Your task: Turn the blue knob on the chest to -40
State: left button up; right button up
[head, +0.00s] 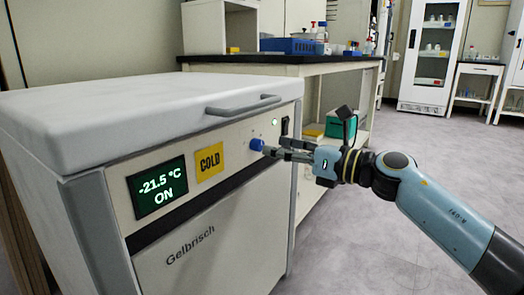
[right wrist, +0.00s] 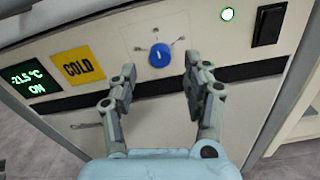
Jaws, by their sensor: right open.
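The white chest (head: 65,118) stands at the left in the head view, with its lid closed. Its blue knob (head: 257,145) is on the front panel; the knob also shows in the right wrist view (right wrist: 160,55), with a white pointer line and small marks around it. The green display (head: 158,188) reads -21.5 °C ON. My right gripper (head: 274,150) is open in front of the knob; in the right wrist view its fingers (right wrist: 148,85) stand apart, below the knob on either side. I cannot tell whether a finger touches the knob. My left gripper is not in view.
A yellow COLD label (head: 209,162), a green light (right wrist: 227,14) and a black switch (right wrist: 270,24) are on the same panel. The lid handle (head: 245,104) juts out above the knob. A lab bench (head: 300,66) stands behind the chest. The floor at the right is clear.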

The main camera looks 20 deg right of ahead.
aim_at(261, 145)
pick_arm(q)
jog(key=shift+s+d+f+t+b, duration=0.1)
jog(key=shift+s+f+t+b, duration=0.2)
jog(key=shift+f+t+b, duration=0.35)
pick_arm(e)
jog(key=x, duration=0.5)
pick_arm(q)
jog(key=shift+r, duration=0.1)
pick_arm(e)
jog(key=shift+c, duration=0.2)
grip_shut()
